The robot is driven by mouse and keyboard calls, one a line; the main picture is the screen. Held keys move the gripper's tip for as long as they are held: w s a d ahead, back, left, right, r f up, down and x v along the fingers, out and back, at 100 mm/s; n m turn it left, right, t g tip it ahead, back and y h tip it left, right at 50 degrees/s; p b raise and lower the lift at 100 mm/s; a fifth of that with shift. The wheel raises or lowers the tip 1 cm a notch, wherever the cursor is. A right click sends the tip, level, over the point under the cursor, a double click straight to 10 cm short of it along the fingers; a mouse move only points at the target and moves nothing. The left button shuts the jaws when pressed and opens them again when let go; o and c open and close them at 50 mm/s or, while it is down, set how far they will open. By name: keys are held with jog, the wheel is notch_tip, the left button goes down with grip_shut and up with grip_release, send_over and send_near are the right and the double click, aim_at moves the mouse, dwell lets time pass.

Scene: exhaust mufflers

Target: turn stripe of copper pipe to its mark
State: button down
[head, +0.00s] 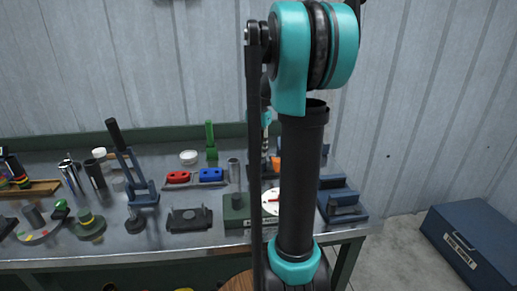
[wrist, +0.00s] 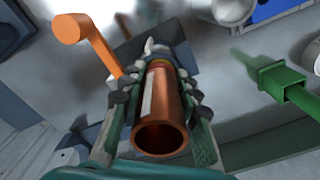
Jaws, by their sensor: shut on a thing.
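The copper pipe (wrist: 167,105) shows in the wrist view with its open end toward the camera. A pale stripe (wrist: 149,98) runs lengthwise along its left side. My gripper (wrist: 158,78) is shut on the pipe, with one dark-padded finger on each side. The pipe's far end meets a pale and dark fitting that is partly hidden, so I cannot tell whether it is seated. I cannot make out the mark in the wrist view. In the head view my arm hides the pipe and gripper.
An orange crank-shaped part (wrist: 88,40) stands close left of the gripper, and a green post (wrist: 283,82) is to the right.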

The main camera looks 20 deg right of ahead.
aim_at(259, 131)
jog(key=c, duration=1)
grip_release()
jog(key=shift+c, duration=0.2)
notch_tip(259, 131, up, 12)
